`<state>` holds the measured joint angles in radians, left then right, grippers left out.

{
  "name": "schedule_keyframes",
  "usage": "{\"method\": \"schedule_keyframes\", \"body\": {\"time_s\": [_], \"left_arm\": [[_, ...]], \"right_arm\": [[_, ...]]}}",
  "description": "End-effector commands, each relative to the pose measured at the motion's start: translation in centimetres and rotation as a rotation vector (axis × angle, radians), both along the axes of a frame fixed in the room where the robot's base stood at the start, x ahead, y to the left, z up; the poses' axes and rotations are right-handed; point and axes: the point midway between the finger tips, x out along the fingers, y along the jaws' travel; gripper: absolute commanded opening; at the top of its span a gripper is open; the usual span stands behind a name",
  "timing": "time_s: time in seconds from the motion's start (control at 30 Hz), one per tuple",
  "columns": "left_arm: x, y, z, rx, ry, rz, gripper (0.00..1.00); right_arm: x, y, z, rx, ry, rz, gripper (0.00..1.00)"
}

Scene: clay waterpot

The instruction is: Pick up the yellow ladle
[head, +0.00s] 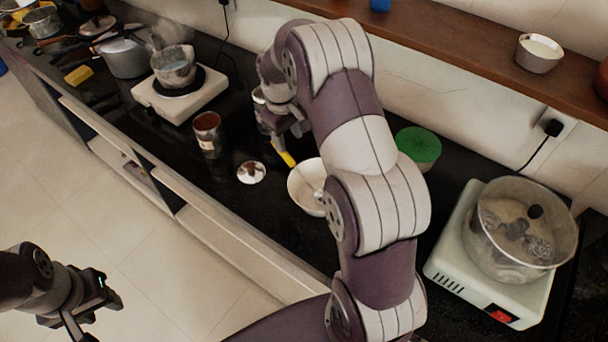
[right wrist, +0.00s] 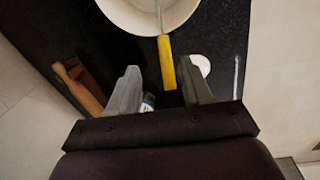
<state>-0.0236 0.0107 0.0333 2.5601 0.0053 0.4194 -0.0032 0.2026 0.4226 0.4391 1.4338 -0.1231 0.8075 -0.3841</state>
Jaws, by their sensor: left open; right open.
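The yellow ladle's handle (head: 283,153) sticks out of a white bowl (head: 305,188) on the dark counter. In the right wrist view the yellow handle (right wrist: 166,62) points down between the fingers, and its thin metal shaft runs into the bowl (right wrist: 130,14). My right gripper (right wrist: 158,68) is open, with one finger on each side of the handle's lower end and a gap to both. In the head view my right arm hides part of the bowl. My left gripper (head: 112,298) is open and empty over the floor, away from the counter.
An open brown can (head: 208,136) and a round metal lid (head: 251,173) stand left of the bowl. A green-lidded container (head: 418,146) stands behind my right arm. A glass pot (head: 520,235) sits on the right burner, and a steaming pot (head: 173,68) on the left one.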

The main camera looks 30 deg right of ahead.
Motion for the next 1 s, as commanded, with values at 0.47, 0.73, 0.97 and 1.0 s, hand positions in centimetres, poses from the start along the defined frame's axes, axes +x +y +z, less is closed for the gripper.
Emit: {"method": "schedule_keyframes", "body": {"time_s": [0.47, 0.73, 0.97, 1.0], "left_arm": [[0.0, 0.0, 2.1, 0.000, 0.000, 0.001, 0.43], [0.0, 0.0, 2.1, 0.000, 0.000, 0.000, 0.43], [0.0, 0.0, 2.1, 0.000, 0.000, 0.000, 0.43], [0.0, 0.0, 2.1, 0.000, 0.000, 0.000, 0.43]], "right_arm": [[0.1, -0.4, -8.2, 0.001, 0.003, 0.000, 0.49], [0.3, -0.6, -10.3, 0.001, -0.002, -0.002, 0.49], [0.3, -0.6, -10.2, 0.001, -0.002, -0.002, 0.04], [0.3, -0.6, -10.2, 0.001, -0.002, -0.002, 0.00]]}}
